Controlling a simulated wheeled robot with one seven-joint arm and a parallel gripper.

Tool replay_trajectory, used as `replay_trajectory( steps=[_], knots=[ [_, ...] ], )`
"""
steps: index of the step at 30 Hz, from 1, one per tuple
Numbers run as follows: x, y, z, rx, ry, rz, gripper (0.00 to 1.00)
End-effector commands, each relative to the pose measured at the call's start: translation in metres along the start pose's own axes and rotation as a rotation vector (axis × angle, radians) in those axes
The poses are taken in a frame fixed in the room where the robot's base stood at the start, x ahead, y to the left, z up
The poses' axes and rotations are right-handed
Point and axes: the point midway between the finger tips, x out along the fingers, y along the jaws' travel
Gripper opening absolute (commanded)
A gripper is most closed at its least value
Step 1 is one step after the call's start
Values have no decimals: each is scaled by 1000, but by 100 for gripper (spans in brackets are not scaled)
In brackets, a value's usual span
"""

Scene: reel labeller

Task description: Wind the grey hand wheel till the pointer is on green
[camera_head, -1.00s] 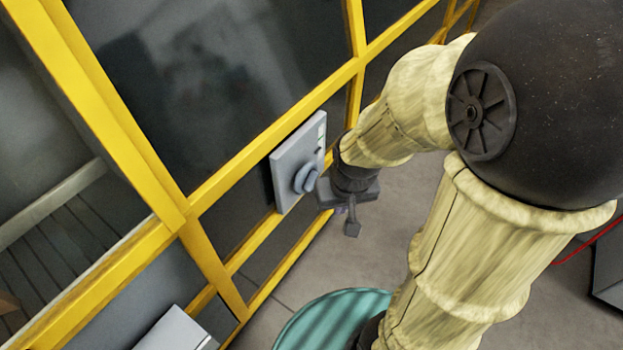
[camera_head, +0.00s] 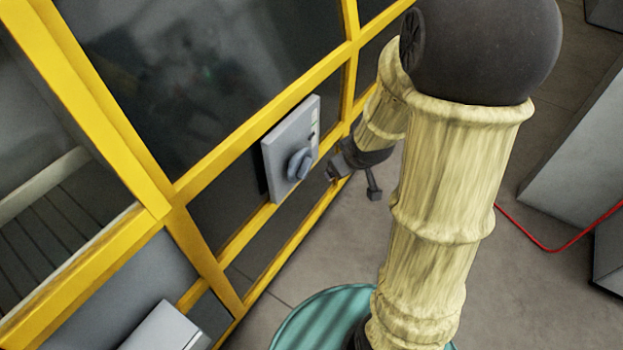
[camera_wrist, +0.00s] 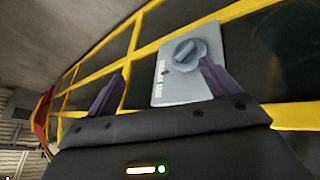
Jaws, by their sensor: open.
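The grey hand wheel (camera_head: 299,164) sits on a light grey panel (camera_head: 278,163) fixed to the yellow-framed machine. It also shows in the wrist view as a round wheel with a raised bar (camera_wrist: 185,54). My gripper (camera_head: 331,176) is just right of the wheel, apart from it. In the wrist view its two fingers (camera_wrist: 158,88) are spread wide with nothing between them; the right fingertip lies just below the wheel in the picture. A small strip of marks (camera_wrist: 162,73) is on the panel beside the wheel. The pointer and its colour are too small to tell.
The yellow frame (camera_head: 220,165) with dark panes runs behind the wheel panel. A grey box (camera_head: 165,328) is at the lower left.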

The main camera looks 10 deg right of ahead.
Motion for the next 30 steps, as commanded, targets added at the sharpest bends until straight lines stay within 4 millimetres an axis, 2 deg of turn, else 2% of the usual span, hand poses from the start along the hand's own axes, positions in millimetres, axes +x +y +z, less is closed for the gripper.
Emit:
replay_trajectory(
  steps=[1, 3, 10, 15, 22, 27, 30],
  knots=[
    [30, 9, 4, -52, 46, 10, 87],
    [55, 21, 1, -135, 123, 17, 87],
    [126, 41, 1, -386, 395, 1, 87],
    [165, 42, 17, -528, 620, -41, 87],
    [194, 33, 59, -636, 963, -108, 87],
    [192, 29, 90, -651, 1175, -139, 87],
    [188, 28, 96, -650, 1229, -145, 87]
  ],
)
